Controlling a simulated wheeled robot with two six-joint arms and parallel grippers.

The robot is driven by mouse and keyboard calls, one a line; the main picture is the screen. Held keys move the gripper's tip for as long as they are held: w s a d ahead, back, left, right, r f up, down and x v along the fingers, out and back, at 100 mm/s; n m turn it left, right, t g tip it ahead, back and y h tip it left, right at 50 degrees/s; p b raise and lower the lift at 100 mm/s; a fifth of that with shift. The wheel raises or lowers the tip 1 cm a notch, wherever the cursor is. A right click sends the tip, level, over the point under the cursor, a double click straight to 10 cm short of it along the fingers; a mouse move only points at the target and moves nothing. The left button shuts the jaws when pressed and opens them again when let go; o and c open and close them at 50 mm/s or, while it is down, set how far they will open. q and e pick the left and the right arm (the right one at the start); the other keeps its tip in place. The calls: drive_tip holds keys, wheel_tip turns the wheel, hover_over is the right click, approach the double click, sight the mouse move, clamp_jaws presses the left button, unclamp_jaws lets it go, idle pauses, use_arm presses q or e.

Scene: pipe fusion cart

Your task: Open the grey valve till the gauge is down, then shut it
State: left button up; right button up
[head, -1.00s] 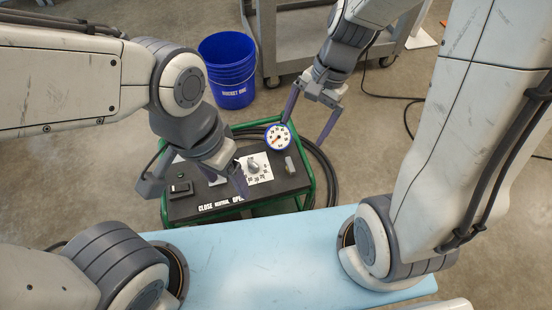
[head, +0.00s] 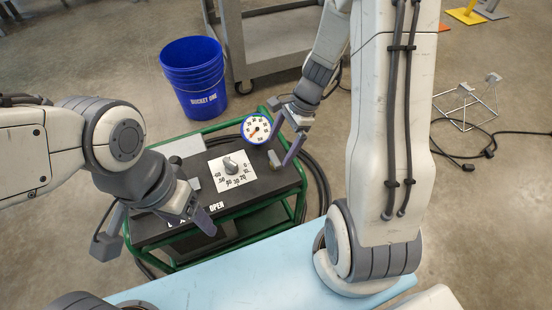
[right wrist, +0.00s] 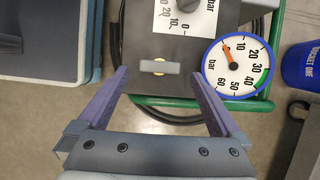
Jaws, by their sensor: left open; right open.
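The grey valve (head: 273,158) is a small grey bar handle on a brass stem, on the black cart top. In the right wrist view the grey handle (right wrist: 160,67) lies crosswise between the fingertips. My right gripper (head: 281,149) is open over it, with one finger on each side; I cannot tell if they touch it. The blue-rimmed gauge (head: 259,129) stands beside it; in the right wrist view the orange needle of the gauge (right wrist: 236,68) points near the low end, around or below 10. My left gripper (head: 157,238) is open and empty at the cart's front left.
A white dial plate (head: 216,172) with a grey knob (head: 231,163) is left of the valve. The cart has a green frame (head: 297,208). A blue bucket (head: 194,75) and a grey trolley (head: 270,45) stand behind. Black hose coils beside the cart.

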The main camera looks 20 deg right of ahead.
sight(275, 157)
use_arm(q)
drive_tip(key=shift+f+b, duration=0.7)
drive_tip(key=shift+f, duration=0.35)
use_arm(e)
drive_tip(key=shift+x, duration=1.8)
